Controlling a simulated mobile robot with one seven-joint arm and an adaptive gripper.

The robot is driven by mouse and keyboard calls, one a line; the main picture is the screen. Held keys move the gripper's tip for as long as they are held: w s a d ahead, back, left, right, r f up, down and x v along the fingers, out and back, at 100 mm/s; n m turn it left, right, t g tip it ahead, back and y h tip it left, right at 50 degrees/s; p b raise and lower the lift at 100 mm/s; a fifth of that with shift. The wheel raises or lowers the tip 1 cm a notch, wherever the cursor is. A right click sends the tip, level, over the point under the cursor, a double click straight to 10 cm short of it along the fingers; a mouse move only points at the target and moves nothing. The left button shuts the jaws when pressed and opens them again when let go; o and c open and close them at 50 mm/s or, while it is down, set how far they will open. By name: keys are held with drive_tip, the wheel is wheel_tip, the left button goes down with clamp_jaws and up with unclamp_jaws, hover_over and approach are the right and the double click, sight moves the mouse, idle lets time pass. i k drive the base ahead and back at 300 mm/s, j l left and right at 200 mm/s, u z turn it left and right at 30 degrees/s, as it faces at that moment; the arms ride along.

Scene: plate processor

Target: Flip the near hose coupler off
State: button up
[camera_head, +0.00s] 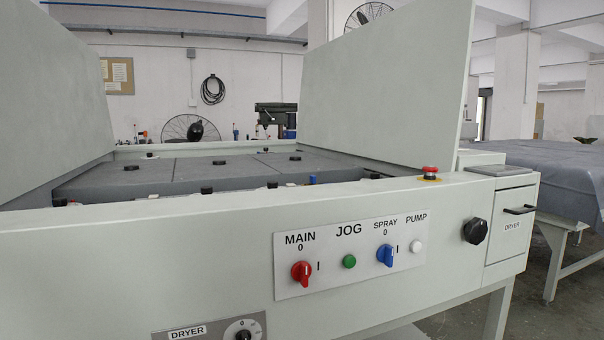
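The pale grey plate processor (140,245) fills the front of the view, with two raised lids (385,95). I cannot pick out a hose coupler for certain. Along the inside of the near edge are small black caps (207,190), white bits, and a small blue piece (312,180). They are partly hidden by the front wall, and I cannot tell whether one is the near coupler. My gripper is not in view.
The front panel (350,280) has a red MAIN switch (302,272), green JOG button (349,261), blue SPRAY switch (385,256) and white PUMP button (416,246). A red emergency button (430,171) and black knob (475,231) are to the right. A covered table (560,170) stands beyond.

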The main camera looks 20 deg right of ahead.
sight(312, 179)
drive_tip(key=i+l, duration=0.15)
drive_tip(key=i, duration=0.7)
